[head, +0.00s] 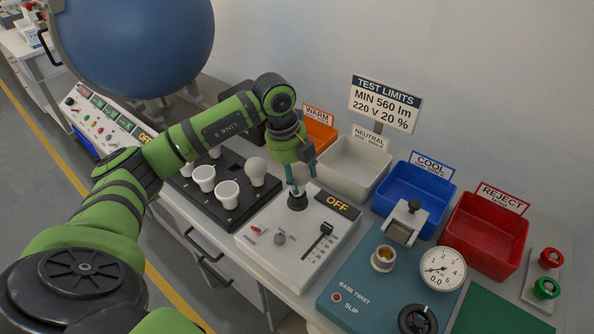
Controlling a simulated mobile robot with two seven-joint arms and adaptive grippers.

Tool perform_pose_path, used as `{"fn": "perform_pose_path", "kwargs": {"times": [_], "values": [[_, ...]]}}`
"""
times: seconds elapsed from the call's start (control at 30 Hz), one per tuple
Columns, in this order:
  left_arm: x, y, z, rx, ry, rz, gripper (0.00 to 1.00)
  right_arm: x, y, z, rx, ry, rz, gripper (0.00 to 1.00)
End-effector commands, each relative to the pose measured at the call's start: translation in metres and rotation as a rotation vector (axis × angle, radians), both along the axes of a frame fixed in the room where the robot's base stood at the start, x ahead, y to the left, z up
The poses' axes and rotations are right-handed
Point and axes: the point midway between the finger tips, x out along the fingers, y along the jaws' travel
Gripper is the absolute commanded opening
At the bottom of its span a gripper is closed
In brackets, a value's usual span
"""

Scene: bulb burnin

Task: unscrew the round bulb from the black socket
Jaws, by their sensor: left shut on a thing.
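The round bulb (300,173) is pale and upright, partly hidden by the fingers of my left gripper (300,178). The gripper points down from above and is shut on the bulb. The black socket (297,201) stands on the white control panel (262,243), directly under the bulb. I cannot tell whether the bulb's base is still inside the socket. The panel display reads OFF. My right gripper is not in view.
A black rack (232,217) with several white bulbs stands left of the panel. Behind are orange (321,133), white (352,165), blue (405,192) and red (483,240) bins. A teal base-twist tester (352,287) with a gauge (442,268) stands on the right.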

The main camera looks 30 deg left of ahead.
Motion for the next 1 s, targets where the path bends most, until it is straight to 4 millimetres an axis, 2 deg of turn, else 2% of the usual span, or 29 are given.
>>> {"fn": "perform_pose_path", "kwargs": {"times": [0.03, 0.57, 1.0], "values": [[0.005, 0.001, 0.007, -0.001, -0.023, 0.075, 0.23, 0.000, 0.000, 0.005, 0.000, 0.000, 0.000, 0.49], [0.005, 0.000, 0.009, -0.012, -0.024, 0.865, 0.23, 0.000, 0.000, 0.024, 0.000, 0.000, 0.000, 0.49], [0.004, -0.001, 0.010, -0.018, -0.017, 1.593, 0.23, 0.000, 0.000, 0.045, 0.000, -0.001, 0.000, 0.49]]}}
